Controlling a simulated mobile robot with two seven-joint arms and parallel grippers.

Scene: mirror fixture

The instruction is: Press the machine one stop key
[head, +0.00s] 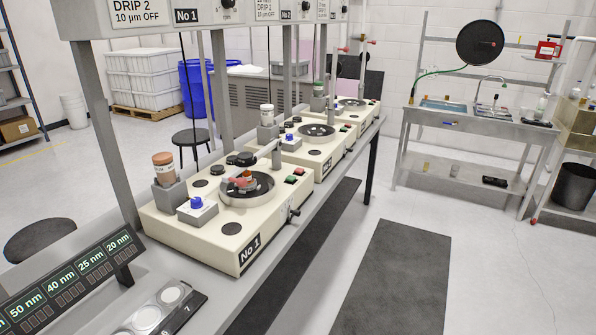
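Machine No 1 (200,235) is the nearest cream-coloured polishing machine on the bench, with a "No 1" label on its front. Two small square keys sit on its top at the right, beside the dark round plate (262,190). One key is red (299,171) and the other is green (291,180). Any lettering on the keys is too small to read. Nothing touches either key. Neither of my grippers shows in the head view.
Similar machines (312,150) stand farther along the bench. On No 1 are a brown-capped bottle (163,168), a blue-knobbed box (197,211) and a side lever (293,213). A tilted size sign (75,272) stands front left. Dark floor mats (395,280) lie right of the bench.

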